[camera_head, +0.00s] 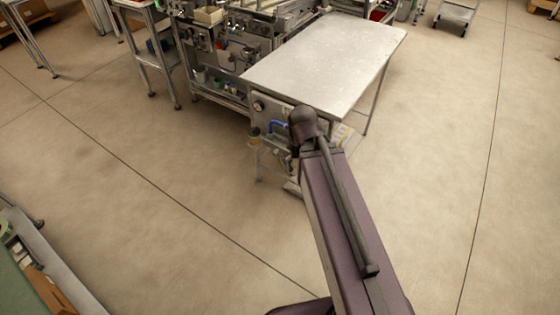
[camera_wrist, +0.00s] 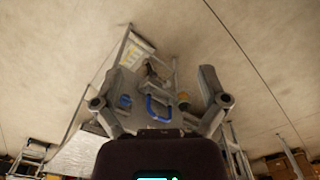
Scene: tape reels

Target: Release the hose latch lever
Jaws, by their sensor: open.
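A metal panel (camera_head: 268,109) stands under the near end of the grey-topped table. A blue curved piece (camera_head: 279,124) is on it, and I cannot tell whether this is the latch lever or a hose. In the wrist view the blue curved piece (camera_wrist: 151,112) shows between the fingers, with a smaller blue part (camera_wrist: 125,101) to its left. My gripper (camera_wrist: 160,82) is open, its fingers spread wide with nothing held between them. It appears apart from the panel. In the head view my arm hides most of the gripper and part of the panel.
The grey-topped table (camera_head: 325,58) joins a machine (camera_head: 225,55) full of fittings. A round gauge (camera_head: 258,106) is on the panel. A metal stand (camera_head: 158,55) is at the left, and a bench (camera_head: 45,270) at the lower left. The floor between is clear.

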